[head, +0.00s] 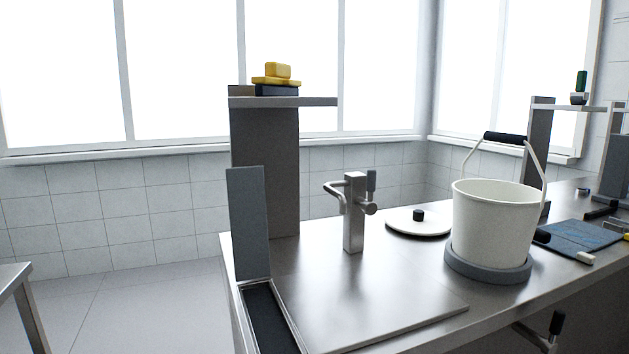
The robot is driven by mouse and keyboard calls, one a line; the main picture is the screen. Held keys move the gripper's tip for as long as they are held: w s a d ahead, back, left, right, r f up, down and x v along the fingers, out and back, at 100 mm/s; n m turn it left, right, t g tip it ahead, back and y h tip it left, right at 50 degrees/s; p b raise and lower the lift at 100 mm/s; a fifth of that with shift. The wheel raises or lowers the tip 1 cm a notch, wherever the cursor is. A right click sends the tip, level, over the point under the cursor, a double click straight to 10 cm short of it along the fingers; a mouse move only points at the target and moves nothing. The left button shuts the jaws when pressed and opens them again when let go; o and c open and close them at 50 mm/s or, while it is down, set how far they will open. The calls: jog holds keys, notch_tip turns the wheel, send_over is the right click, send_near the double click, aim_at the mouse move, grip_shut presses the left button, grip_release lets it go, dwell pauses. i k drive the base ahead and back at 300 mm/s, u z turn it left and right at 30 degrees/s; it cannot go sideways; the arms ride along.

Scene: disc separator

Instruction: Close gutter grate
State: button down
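The gutter grate (248,222) appears as a flat grey panel standing nearly upright at the far end of the gutter, on the left side of the metal table. The gutter (271,322) is a narrow dark channel along the table's left edge, and it lies uncovered. Its near end is cut off by the bottom of the picture. My gripper is not in view.
A metal tap post (354,212) stands right of the grate. A white bucket (493,225) sits on a grey ring, with a round lid (419,222) behind it. A grey column (266,165) with a shelf stands behind the grate. The tabletop's front middle is clear.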

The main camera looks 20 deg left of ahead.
aim_at(246, 195)
jog(key=z, duration=1.5)
jog(key=k, duration=1.25)
jog(key=u, duration=1.55)
jog(key=i, duration=0.5)
jog(key=u, duration=0.1)
